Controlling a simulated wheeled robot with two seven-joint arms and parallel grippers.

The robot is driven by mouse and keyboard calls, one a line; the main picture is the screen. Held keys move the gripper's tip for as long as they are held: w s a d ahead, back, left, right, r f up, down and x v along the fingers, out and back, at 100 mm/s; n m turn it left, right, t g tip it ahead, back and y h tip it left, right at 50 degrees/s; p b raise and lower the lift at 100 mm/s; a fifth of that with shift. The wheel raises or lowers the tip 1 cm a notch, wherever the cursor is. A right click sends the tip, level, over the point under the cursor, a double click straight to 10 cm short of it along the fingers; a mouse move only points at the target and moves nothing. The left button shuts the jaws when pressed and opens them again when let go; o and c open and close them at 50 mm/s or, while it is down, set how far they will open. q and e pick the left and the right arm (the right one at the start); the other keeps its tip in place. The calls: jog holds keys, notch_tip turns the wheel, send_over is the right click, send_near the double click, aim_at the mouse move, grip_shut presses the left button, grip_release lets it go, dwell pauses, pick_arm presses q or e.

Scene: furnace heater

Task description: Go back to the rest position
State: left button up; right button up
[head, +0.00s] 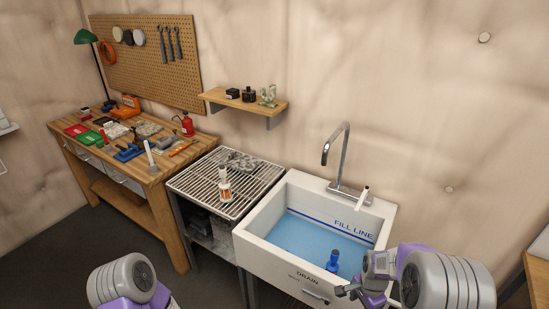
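The task names no object. My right gripper (345,290) is at the bottom right, in front of and over the front edge of the white sink (262,262). Its dark fingers point left, and whether they are open or shut is too small to tell. A blue bottle-like object (333,261) stands in the sink just left of it; I cannot tell whether they touch. My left arm shows only as a grey and purple part at the bottom left, and its gripper is out of view.
The sink holds blue water, with a metal faucet (345,150) behind. A wire rack table (190,183) with a white bottle (224,188) stands left of it. Farther left is a wooden workbench (165,168) with tools. A wooden edge (538,262) shows at right. Floor shows at lower left.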

jog(key=s+a+f+n+y+b, duration=0.1)
jog(key=s+a+f+n+b, duration=0.2)
jog(key=f, duration=0.9)
pick_arm(q)
notch_tip(320, 180, down, 10)
jog(key=w+b, duration=0.1)
jog(key=b, duration=0.5)
pick_arm(e)
jog(key=s+a+f+n+y, duration=0.3)
jog(key=s+a+f+n, duration=0.5)
jog(key=s+a+f, duration=0.3)
notch_tip(320, 180, down, 2)
jog(key=shift+s+a+f, duration=0.25)
jog(key=shift+s+a, duration=0.05)
jog(key=shift+a, duration=0.55)
